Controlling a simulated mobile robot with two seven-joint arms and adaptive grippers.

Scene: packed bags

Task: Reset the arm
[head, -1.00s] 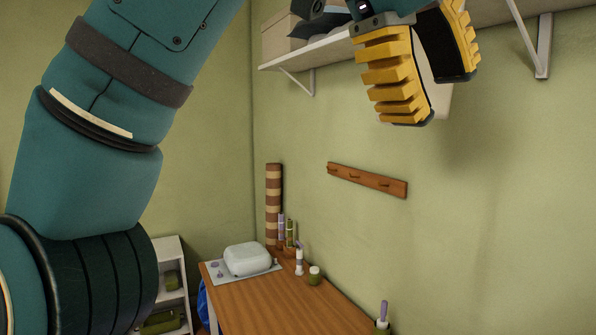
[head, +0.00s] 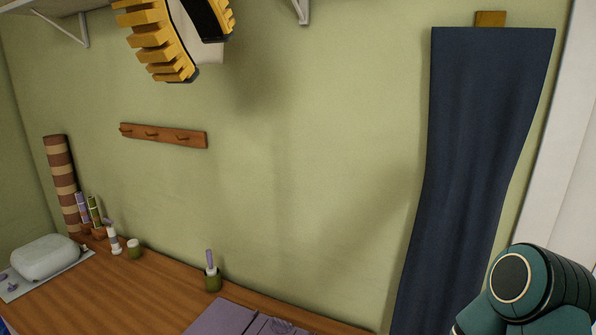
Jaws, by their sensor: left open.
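My left gripper (head: 196,50) shows at the top left of the head view, cut off by the top edge. Its yellow ribbed fingers are apart, and they hang in front of the wall, above the wooden peg rail. A pale surface shows between and behind the fingers; I cannot tell what it belongs to. Part of my right arm (head: 535,290), teal and black, is at the lower right corner. My right gripper is not in view.
A wooden table (head: 130,290) holds a white rounded container (head: 45,256), small bottles, a green cup (head: 212,279) and a purple item (head: 222,317). A peg rail (head: 163,136) and a dark blue cloth (head: 475,140) hang on the wall. The middle of the wall is clear.

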